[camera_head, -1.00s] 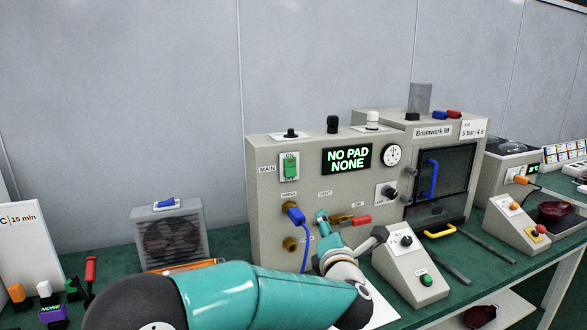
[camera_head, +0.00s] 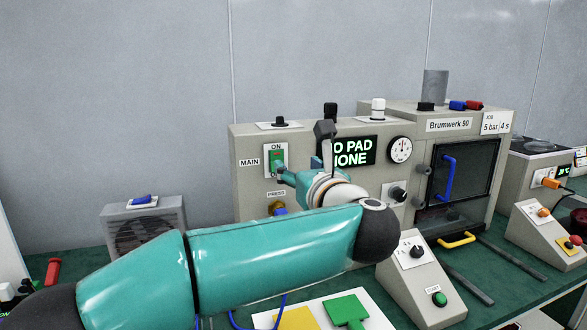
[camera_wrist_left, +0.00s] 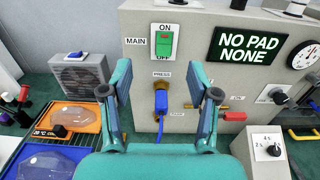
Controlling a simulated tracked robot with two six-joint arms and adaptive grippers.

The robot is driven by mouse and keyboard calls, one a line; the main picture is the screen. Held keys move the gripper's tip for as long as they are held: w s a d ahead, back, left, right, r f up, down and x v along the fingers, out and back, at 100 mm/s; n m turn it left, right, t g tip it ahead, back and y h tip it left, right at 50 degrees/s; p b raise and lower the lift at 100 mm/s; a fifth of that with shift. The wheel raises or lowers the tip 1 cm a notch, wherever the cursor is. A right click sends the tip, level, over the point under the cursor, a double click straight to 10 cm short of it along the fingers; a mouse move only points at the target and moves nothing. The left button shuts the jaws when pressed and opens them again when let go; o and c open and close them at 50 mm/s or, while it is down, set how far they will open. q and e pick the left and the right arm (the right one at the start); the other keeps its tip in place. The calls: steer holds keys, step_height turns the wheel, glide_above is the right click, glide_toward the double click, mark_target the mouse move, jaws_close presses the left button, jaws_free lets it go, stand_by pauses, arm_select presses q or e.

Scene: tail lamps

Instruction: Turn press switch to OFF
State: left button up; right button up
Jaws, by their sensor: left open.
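The main switch (camera_head: 276,158) is a green rocker on a white plate on the grey press cabinet (camera_head: 250,208). ON is printed above it and MAIN beside it. In the wrist view the green switch (camera_wrist_left: 164,43) shows whole, with OFF below it; I cannot tell which end is pressed in. My left gripper (camera_head: 299,168) is in front of the panel, with one finger overlapping the switch's lower edge in the head view. In the wrist view it (camera_wrist_left: 168,84) is open and empty, its fingers apart below the switch; contact cannot be told. My right gripper is not seen.
A display (camera_wrist_left: 248,46) reads NO PAD NONE. A blue plug with its hose (camera_wrist_left: 161,103) sits below the PRESS label, between my fingers in the wrist view. A fan box (camera_head: 143,228) stands left. A sloped control box (camera_head: 425,275) stands right of my arm.

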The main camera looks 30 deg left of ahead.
arm_select(q)
steer(key=f, duration=0.2)
steer(key=p, duration=0.3)
glide_toward(277, 153)
steer(key=x, duration=0.8)
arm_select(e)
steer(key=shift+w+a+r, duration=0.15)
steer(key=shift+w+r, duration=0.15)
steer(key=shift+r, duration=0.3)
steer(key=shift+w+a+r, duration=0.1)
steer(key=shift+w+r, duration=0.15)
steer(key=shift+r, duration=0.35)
